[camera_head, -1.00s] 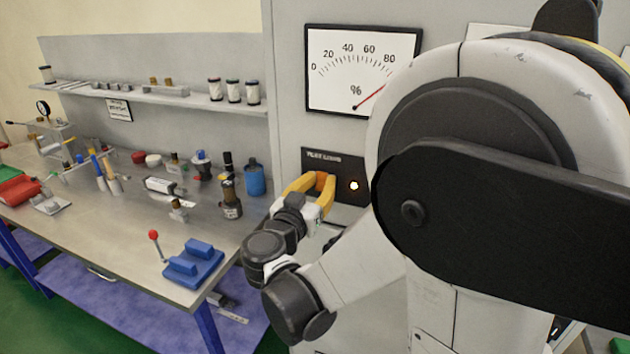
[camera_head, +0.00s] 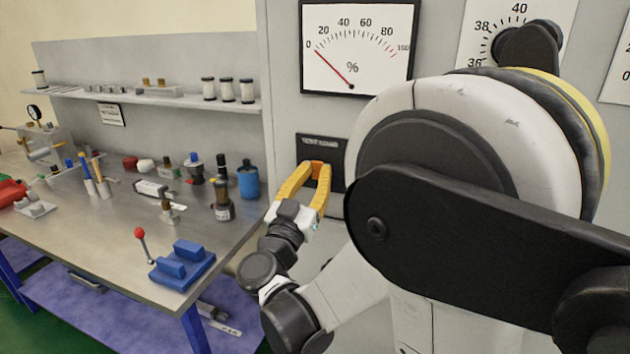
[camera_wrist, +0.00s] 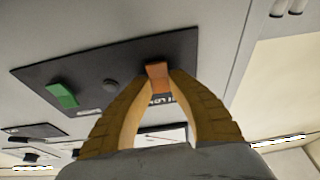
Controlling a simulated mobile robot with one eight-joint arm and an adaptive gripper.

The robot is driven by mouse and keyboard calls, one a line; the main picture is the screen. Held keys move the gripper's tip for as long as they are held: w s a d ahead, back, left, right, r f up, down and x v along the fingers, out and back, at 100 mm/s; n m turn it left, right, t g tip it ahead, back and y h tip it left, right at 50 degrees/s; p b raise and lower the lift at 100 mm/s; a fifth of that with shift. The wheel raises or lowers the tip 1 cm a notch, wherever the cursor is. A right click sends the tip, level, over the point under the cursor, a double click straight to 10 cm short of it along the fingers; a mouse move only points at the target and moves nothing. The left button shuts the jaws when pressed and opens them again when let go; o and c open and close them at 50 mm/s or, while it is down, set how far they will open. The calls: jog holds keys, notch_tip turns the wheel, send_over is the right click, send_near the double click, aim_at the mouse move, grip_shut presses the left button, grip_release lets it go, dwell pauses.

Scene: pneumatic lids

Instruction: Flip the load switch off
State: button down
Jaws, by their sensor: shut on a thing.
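The load switch is an orange lever (camera_wrist: 157,76) on a dark panel (camera_wrist: 110,62). In the wrist view, the tips of my yellow gripper (camera_wrist: 157,85) close on the lever from both sides. In the head view, my gripper (camera_head: 314,172) is at the same panel (camera_head: 322,147) on the grey cabinet, with the orange lever (camera_head: 316,168) between its tips. The panel's lettering is too blurred to read surely. My arm hides the panel's right part in the head view.
A percent gauge (camera_head: 358,45) above the panel has its needle near 0. A second gauge (camera_head: 485,30) is partly behind my arm. A workbench (camera_head: 110,225) with a red-knobbed lever (camera_head: 141,238), blue block (camera_head: 182,265) and several bottles stands left.

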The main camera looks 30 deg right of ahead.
jog(key=c, duration=1.2)
grip_release()
jog(key=shift+d, duration=0.15)
jog(key=v, duration=1.2)
